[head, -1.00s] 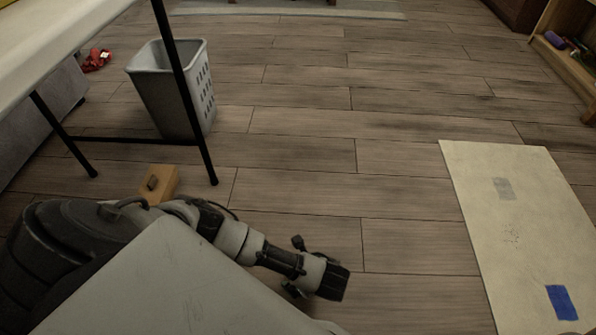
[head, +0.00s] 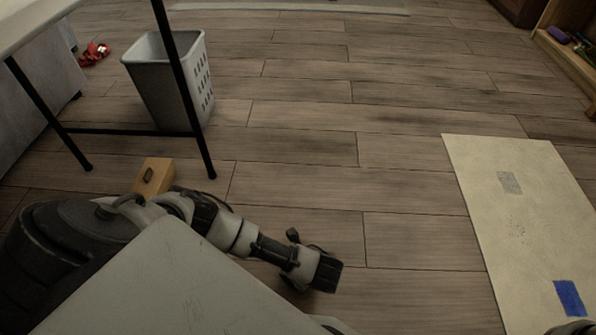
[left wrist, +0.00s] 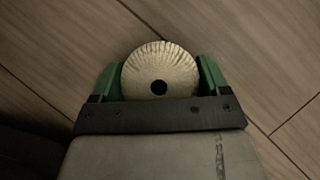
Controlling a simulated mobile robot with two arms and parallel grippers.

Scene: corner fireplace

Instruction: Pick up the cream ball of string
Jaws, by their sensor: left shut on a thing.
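The cream ball of string (left wrist: 160,70) shows in the left wrist view as a ribbed, pale round thing with a dark hole in its middle. It sits between the two green fingers of my left gripper (left wrist: 160,78), which is shut on it. In the head view my left gripper (head: 326,273) is low over the wooden floor, and the ball cannot be made out there. My right gripper is not in view.
A grey laundry basket (head: 160,90) stands behind the black table legs at the left. A wooden block (head: 153,177) lies beside my left arm. A cream board (head: 515,215) with a blue patch lies at the right. The middle floor is clear.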

